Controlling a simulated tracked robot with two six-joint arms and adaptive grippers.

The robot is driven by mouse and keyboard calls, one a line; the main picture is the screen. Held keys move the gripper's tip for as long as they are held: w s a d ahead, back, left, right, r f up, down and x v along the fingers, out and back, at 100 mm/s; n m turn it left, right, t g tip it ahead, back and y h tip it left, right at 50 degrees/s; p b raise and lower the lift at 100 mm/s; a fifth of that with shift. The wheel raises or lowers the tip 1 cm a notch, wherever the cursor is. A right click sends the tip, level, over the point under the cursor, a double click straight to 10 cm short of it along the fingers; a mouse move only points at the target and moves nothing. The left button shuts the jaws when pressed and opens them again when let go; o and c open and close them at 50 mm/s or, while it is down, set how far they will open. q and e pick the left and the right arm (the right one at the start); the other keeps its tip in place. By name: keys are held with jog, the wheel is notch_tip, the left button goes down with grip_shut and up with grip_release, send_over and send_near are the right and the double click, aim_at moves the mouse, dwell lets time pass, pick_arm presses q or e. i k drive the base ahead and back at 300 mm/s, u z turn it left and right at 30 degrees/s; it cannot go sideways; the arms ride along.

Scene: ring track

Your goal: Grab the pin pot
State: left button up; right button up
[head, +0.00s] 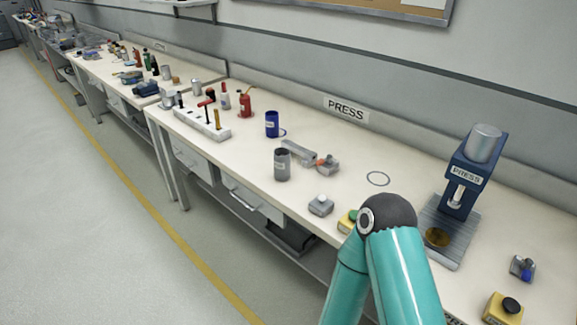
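A grey open-topped cylindrical pot (282,166) with a small pale label stands upright near the front edge of the bench, left of the picture's middle. It looks like the pin pot, but its label is too small to read. Nothing touches it that I can see. Neither of my grippers is in view. One teal arm of mine rises from the bottom edge, right of the pot and apart from it.
A blue mug (272,124) stands behind the pot. A grey tool (299,153) lies right of it, and a small grey block (320,206) sits at the front edge. A blue press (470,175) stands at right. A switch strip (203,124) lies left.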

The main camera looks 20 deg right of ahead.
aim_at(282, 164)
jog(key=u, duration=0.05)
jog(key=i, duration=1)
jog(key=z, duration=0.05)
